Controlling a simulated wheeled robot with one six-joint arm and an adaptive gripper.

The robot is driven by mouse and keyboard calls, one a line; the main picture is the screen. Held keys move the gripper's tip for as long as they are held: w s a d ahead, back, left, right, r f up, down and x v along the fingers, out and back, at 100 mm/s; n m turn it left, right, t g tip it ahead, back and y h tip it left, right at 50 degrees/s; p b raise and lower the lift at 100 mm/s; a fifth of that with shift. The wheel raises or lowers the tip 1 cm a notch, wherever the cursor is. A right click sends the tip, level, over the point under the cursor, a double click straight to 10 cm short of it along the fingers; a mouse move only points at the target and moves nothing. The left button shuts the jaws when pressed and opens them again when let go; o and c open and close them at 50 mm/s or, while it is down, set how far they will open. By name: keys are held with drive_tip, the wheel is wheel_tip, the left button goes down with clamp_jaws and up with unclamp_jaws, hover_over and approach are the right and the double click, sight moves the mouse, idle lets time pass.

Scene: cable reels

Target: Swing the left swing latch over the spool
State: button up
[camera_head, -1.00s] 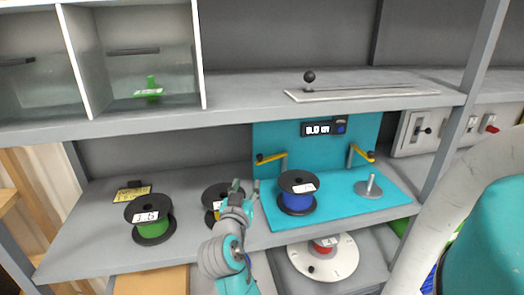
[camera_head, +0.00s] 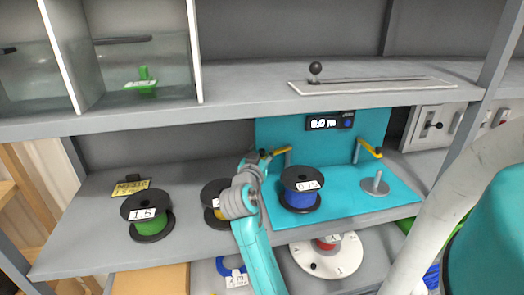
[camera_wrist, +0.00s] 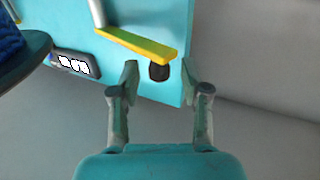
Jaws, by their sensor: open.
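The left swing latch (camera_head: 279,152) is a yellow arm with a black knob, on a post at the teal panel. It points left, behind and above the blue spool (camera_head: 299,198), not over it. In the wrist view the latch (camera_wrist: 140,43) crosses the top, its black knob (camera_wrist: 159,72) at the gap between my fingertips. My gripper (camera_wrist: 159,80) is open around or just short of the knob; contact cannot be told. In the head view my gripper (camera_head: 262,157) is small and partly hidden at the latch's knob end. The blue spool's edge shows at the wrist view's upper left (camera_wrist: 12,42).
The right latch (camera_head: 369,149) and an empty spindle (camera_head: 376,184) stand to the right. A small display (camera_head: 330,121) is on the teal panel (camera_head: 290,128). A green reel (camera_head: 148,222) and a yellow reel (camera_head: 214,213) stand left. The upper shelf (camera_head: 240,103) overhangs the latches.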

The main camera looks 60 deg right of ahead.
drive_tip(key=shift+w+d, duration=0.15)
drive_tip(key=shift+d, duration=0.45)
clamp_jaws()
